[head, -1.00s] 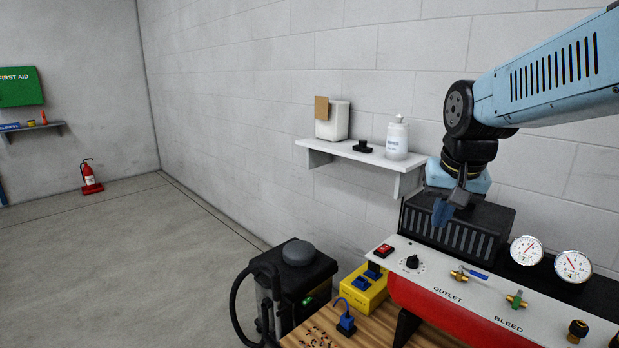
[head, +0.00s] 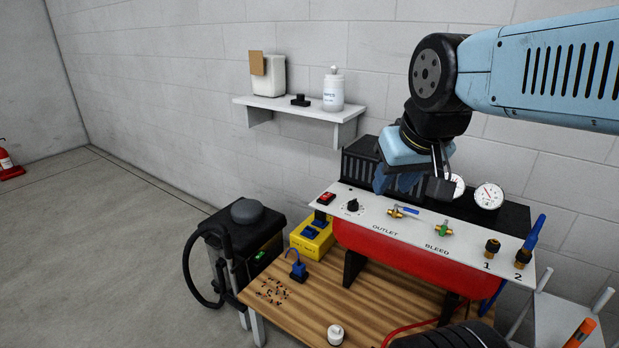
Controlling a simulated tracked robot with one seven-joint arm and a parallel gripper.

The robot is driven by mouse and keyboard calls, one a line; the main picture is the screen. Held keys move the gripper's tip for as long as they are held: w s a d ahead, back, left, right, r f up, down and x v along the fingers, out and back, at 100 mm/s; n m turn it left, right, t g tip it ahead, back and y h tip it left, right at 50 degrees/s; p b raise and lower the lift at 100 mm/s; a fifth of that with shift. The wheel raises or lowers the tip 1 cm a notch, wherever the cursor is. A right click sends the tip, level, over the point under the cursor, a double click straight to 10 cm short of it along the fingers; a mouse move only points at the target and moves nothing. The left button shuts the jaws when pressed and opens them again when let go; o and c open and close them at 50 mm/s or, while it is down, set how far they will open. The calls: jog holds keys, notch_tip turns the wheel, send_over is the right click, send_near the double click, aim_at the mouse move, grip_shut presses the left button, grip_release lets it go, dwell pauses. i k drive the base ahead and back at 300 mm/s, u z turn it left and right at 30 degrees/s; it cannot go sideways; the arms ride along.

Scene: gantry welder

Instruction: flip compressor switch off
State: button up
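The compressor (head: 385,256) has a red tank under a sloping white panel and stands on a wooden bench. A small red rocker switch (head: 326,198) sits at the panel's upper left end; it is too small to tell which way it is tipped. A black knob (head: 352,205) is just right of it. My gripper (head: 413,186) hangs over the back of the panel, to the right of the switch and apart from it. Its blue finger and dark finger stand apart with nothing visible between them. It partly hides the left gauge and the black ribbed housing.
Brass outlet and bleed valves (head: 443,229) stick out of the panel. A yellow box (head: 312,236) with blue plugs is left of the compressor. A black machine with a hose (head: 240,240) stands beside the bench (head: 345,305). A wall shelf (head: 300,105) holds containers.

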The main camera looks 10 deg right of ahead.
aim_at(327, 196)
jog(key=k, duration=1.15)
jog(key=u, duration=0.35)
jog(key=i, duration=1.95)
jog(key=z, duration=0.55)
jog(key=k, duration=0.8)
jog(key=z, duration=0.2)
jog(key=i, duration=0.85)
jog(key=u, duration=0.1)
